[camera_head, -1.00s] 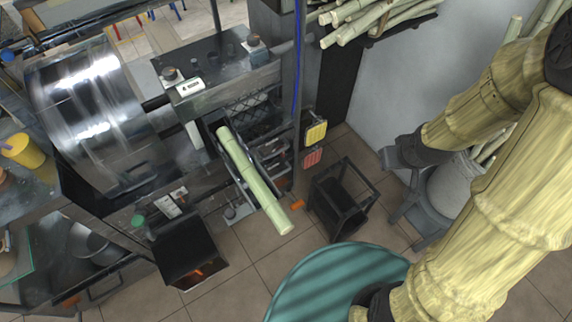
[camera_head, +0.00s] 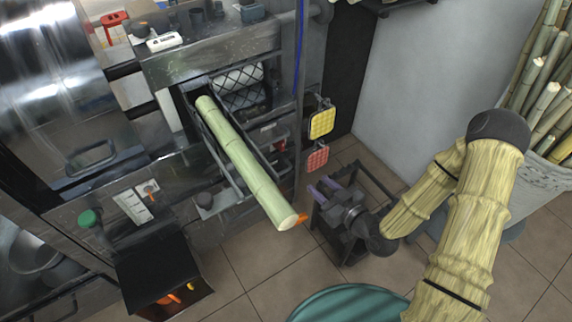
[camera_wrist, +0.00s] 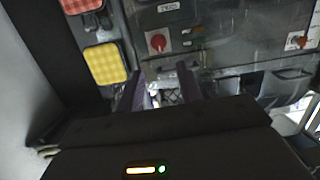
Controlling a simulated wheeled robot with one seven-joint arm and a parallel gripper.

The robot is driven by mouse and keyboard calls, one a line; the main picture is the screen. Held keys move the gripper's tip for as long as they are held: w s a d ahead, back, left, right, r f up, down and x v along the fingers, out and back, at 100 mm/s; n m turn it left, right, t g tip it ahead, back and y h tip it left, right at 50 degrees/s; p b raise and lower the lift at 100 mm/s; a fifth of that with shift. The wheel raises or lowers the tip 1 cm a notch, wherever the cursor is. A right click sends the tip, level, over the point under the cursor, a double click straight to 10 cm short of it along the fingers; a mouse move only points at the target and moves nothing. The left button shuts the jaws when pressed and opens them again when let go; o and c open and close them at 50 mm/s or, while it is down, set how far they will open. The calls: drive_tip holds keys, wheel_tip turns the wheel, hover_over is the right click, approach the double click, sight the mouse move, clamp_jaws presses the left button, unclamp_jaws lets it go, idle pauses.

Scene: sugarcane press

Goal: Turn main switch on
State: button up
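A red rotary knob on a pale plate (camera_wrist: 157,41) shows ahead of my gripper in the wrist view, on the grey machine panel. A second orange-red knob on a white plate (camera_wrist: 297,40) is at the far right there. I cannot read which one is the main switch. In the head view, a white switch plate with an orange knob (camera_head: 138,203) is on the machine front at left. My gripper (camera_head: 320,186) is right of the cane, in front of the machine. Its two purple fingers (camera_wrist: 163,85) are apart, with nothing held, short of the red knob.
A cane (camera_head: 245,165) sticks out of the machine's feed chute. Yellow (camera_head: 321,123) and red (camera_head: 317,157) pads hang to its right. A dark stand frame (camera_head: 345,255) is under my gripper. A black box (camera_head: 160,275) and teal round top (camera_head: 345,305) are nearby.

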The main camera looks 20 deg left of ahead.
drive_tip(key=shift+s+a+f+m+t+y+b, duration=0.15)
drive_tip(key=shift+f+m+t+y+b, duration=0.45)
drive_tip(key=shift+t, duration=0.4)
drive_tip(key=shift+f+b, duration=0.15)
drive_tip(key=shift+b, duration=0.15)
drive_tip(key=b, duration=1)
approach(283, 147)
drive_tip(key=b+x, duration=0.1)
drive_tip(key=x, duration=0.7)
drive_tip(key=shift+a+b, duration=0.15)
drive_tip(key=shift+b, duration=0.25)
drive_tip(key=shift+c, duration=0.3)
clamp_jaws()
